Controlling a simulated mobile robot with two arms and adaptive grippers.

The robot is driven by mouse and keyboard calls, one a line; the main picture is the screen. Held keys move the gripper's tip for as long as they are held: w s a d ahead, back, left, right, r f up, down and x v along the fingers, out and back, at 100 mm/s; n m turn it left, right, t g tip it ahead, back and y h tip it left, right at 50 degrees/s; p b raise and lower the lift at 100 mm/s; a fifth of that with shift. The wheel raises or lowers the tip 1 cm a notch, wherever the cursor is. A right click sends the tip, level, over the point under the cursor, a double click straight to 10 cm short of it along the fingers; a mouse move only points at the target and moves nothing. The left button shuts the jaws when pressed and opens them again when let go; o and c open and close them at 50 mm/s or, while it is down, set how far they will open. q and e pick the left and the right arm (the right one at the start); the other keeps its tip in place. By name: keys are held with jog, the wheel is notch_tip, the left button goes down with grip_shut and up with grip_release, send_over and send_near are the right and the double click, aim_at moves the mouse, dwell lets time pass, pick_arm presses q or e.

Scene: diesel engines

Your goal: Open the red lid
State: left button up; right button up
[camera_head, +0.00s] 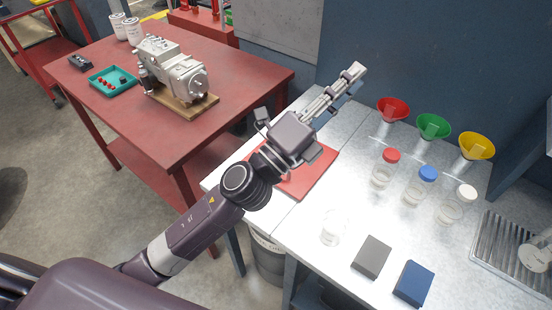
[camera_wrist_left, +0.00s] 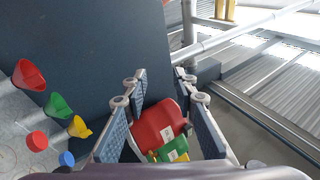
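A clear jar with a red lid (camera_head: 391,155) stands upright on the light metal worktop, its lid on. The red lid also shows at the lower left of the left wrist view (camera_wrist_left: 37,141). My left gripper (camera_head: 350,78) is above the worktop's back, left of the jar and clear of it, pointing up and right in the head view. In the left wrist view its padded fingers (camera_wrist_left: 160,78) are spread apart with nothing held. A red container (camera_wrist_left: 158,128) shows between them, apparently in the background. My right gripper is in neither view.
Jars with a blue lid (camera_head: 428,173) and a white lid (camera_head: 467,192) stand right of the red-lidded jar. Red (camera_head: 393,109), green (camera_head: 433,127) and yellow (camera_head: 477,147) funnels are behind. A clear beaker (camera_head: 333,231) and two blocks lie nearer. A red mat (camera_head: 318,170) is under my arm.

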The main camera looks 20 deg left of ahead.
pick_arm(q)
jog(key=s+d+m+g+h, duration=0.6)
jog(key=d+m+g, duration=0.45)
jog(key=m, duration=0.55)
notch_tip(320, 180, down, 15)
jog(key=m+g+y, duration=0.6)
jog(key=m+g, duration=0.1)
jog(key=m, duration=0.4)
jog(key=w+a+f+m+y, duration=0.1)
jog(key=w+a+f+y, duration=0.25)
jog(key=a, duration=0.55)
jog(key=w+a+f+m+y, duration=0.1)
jog(key=w+a+f+y, duration=0.1)
jog(key=a+y, duration=0.45)
jog(key=w+a+f+m+y, duration=0.1)
jog(key=w+a+f+y, duration=0.15)
jog(key=a, duration=0.85)
jog(key=f, duration=0.2)
jog(key=w+f+p, duration=0.1)
jog(key=f, duration=0.1)
jog(key=d+f+p, duration=0.1)
jog(key=f, duration=0.1)
jog(key=shift+w+f, duration=0.2)
jog(key=shift+f, duration=0.2)
jog(key=shift+c, duration=0.4)
